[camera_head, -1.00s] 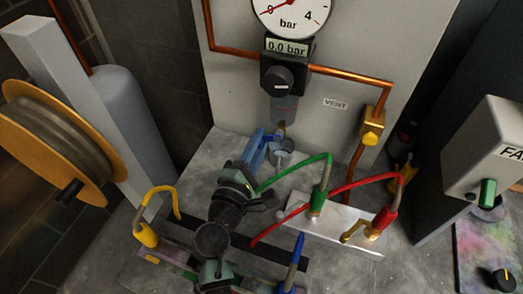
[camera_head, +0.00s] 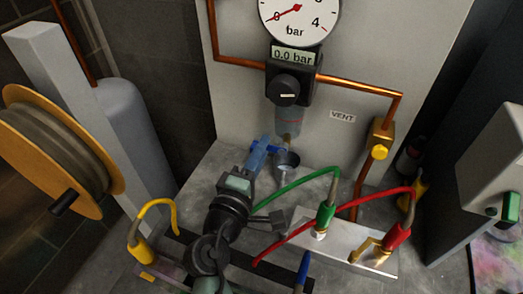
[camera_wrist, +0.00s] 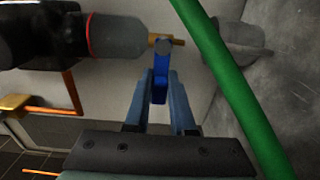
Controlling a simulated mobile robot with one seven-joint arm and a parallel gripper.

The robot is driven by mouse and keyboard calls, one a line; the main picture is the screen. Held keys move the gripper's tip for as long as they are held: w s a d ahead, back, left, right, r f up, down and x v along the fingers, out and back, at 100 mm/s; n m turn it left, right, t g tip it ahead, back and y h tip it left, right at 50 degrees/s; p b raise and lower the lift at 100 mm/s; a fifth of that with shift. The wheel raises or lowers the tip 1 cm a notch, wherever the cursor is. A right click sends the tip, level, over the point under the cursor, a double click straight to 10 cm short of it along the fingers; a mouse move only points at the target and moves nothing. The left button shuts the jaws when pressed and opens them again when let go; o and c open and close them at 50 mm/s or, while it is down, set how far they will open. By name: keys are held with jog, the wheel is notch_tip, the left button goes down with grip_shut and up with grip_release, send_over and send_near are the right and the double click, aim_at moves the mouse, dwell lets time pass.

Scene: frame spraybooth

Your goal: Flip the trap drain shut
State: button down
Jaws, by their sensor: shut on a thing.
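The trap is a clear grey bowl (camera_head: 289,122) under the black regulator, with a short brass drain at its lower end. In the wrist view the bowl (camera_wrist: 118,37) lies sideways, and the brass drain (camera_wrist: 172,41) sticks out of its end. A blue drain lever (camera_wrist: 160,78) runs from the drain's round pivot down between my fingers. My gripper (camera_wrist: 160,95) has its blue fingers closed around this lever. In the head view my gripper (camera_head: 265,146) reaches in just below the bowl; the lever is hard to tell from the blue fingers there.
A grey cup (camera_head: 286,163) stands below the drain. A green hose (camera_head: 290,188) arcs close beside my gripper. A red hose (camera_head: 335,211) and a metal manifold (camera_head: 345,252) are to the right. The gauge (camera_head: 298,15) points at zero; the display (camera_head: 293,57) reads 0.0 bar.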

jog(key=c, duration=0.8)
grip_release()
jog(key=shift+o, duration=0.2)
jog(key=b+v, duration=0.1)
jog(key=v, duration=1.2)
jog(key=shift+b, duration=0.4)
jog(key=shift+r, duration=0.1)
jog(key=w+d+r+m+t+y+p, duration=0.1)
jog(key=w+r+m+p, duration=0.15)
jog(key=r, duration=0.65)
jog(key=w+d+r+m+t+p, duration=0.2)
jog(key=r+m, duration=0.2)
jog(key=r, duration=0.6)
jog(key=w+d+r+m+t+y+p, duration=0.1)
jog(key=w+r+m+p, duration=0.15)
jog(key=r, duration=0.65)
jog(key=s+d+r+m+t+y+p, duration=0.1)
jog(key=s+r, duration=0.4)
jog(key=r, duration=0.7)
jog(key=s+d+r+m+t+y+p, duration=0.1)
jog(key=s+r+m+t, duration=0.3)
jog(key=r, duration=0.9)
jog(key=shift+s+d+t+y+p, duration=0.2)
jog(key=shift+s+t+y+p, duration=0.4)
jog(key=shift+y, duration=0.2)
